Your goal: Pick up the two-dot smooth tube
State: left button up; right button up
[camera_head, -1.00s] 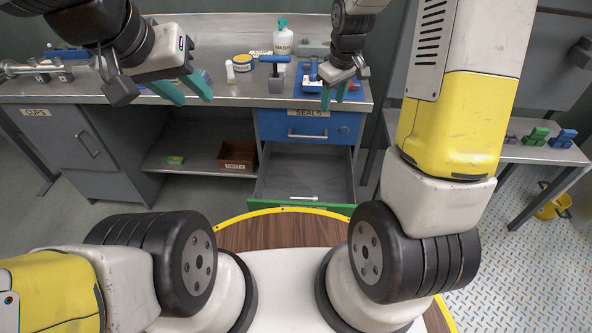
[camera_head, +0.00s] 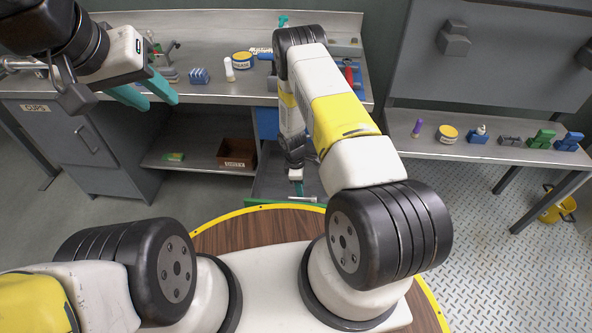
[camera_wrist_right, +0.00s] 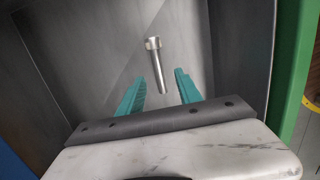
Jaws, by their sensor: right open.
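A smooth silvery metal tube (camera_wrist_right: 158,68) with a wider collar at one end lies in a grey open drawer (camera_wrist_right: 90,50) in the right wrist view. Any dots on it are too small to tell. My right gripper (camera_wrist_right: 160,75) is open, its teal fingers on either side of the tube's line in the picture; no contact is visible. In the head view the right gripper (camera_head: 298,187) is small, down at the open drawer, and the arm hides much of it. My left gripper (camera_head: 160,102) is open and empty in front of the left bench.
The drawer has a green front (camera_wrist_right: 289,75). The bench (camera_head: 210,88) holds a grease tin (camera_head: 242,60) and a white bottle (camera_head: 229,69). A brown box (camera_head: 237,153) sits on the lower shelf. A right-hand shelf (camera_head: 490,150) holds several small items. A yellow bucket (camera_head: 557,205) stands on the floor.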

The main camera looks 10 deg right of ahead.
jog(key=f, duration=0.6)
jog(key=shift+w+d+f, duration=0.1)
jog(key=shift+d+f, duration=0.3)
grip_shut()
